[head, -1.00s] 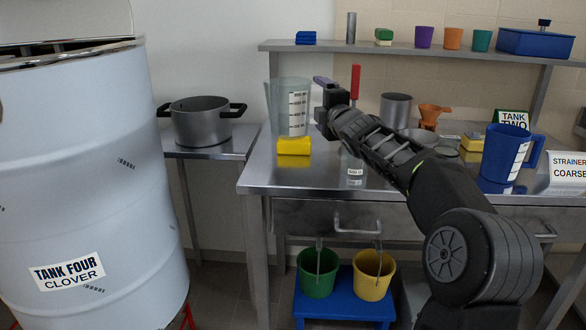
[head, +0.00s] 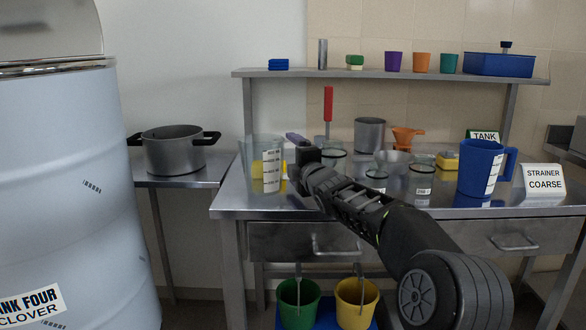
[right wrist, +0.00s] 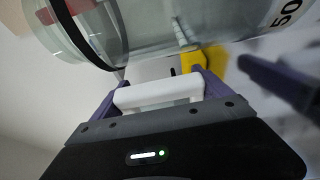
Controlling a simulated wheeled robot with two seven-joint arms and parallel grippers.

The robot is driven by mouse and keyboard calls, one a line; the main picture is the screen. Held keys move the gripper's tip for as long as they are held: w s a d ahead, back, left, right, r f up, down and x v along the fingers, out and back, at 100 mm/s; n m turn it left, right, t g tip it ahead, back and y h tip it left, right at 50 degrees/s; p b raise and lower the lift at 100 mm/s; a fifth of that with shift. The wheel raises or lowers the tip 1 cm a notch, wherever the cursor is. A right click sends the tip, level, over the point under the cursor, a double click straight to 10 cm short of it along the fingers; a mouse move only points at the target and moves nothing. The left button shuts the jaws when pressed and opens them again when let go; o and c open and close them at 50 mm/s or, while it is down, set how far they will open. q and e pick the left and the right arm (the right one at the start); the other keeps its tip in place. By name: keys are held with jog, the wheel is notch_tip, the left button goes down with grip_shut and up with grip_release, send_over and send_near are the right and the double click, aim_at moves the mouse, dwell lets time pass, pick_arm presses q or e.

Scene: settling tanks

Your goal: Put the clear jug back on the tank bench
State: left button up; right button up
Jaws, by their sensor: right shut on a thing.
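The clear jug (head: 256,180), with a printed scale on its side, is upright at the left front of the steel tank bench (head: 335,209) in the head view. Its base is low over the bench top; I cannot tell whether it touches. My right gripper (head: 291,150) is at the jug's right side, shut on it. In the right wrist view, the jug's clear wall (right wrist: 150,25) lies just beyond the purple fingers, with a pale bar between them. My left gripper is not in view.
A yellow block (head: 268,168) shows through the jug. Glass jars (head: 333,160), a blue jug (head: 481,168) and a strainer sign (head: 544,182) stand to the right. A pot (head: 174,150) sits on a side table at left. A large drum (head: 75,190) fills the left edge.

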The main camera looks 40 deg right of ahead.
jog(key=shift+f, duration=0.35)
jog(key=shift+f, duration=0.1)
jog(key=shift+f, duration=0.15)
jog(key=o, duration=1.5)
jog(key=shift+r, duration=0.3)
jog(key=shift+s+a+f, duration=0.1)
jog(key=shift+s+f, duration=0.05)
jog(key=shift+s, duration=0.15)
jog(key=v, duration=1.1)
jog(key=shift+s+b, duration=0.2)
jog(key=shift+b, duration=0.2)
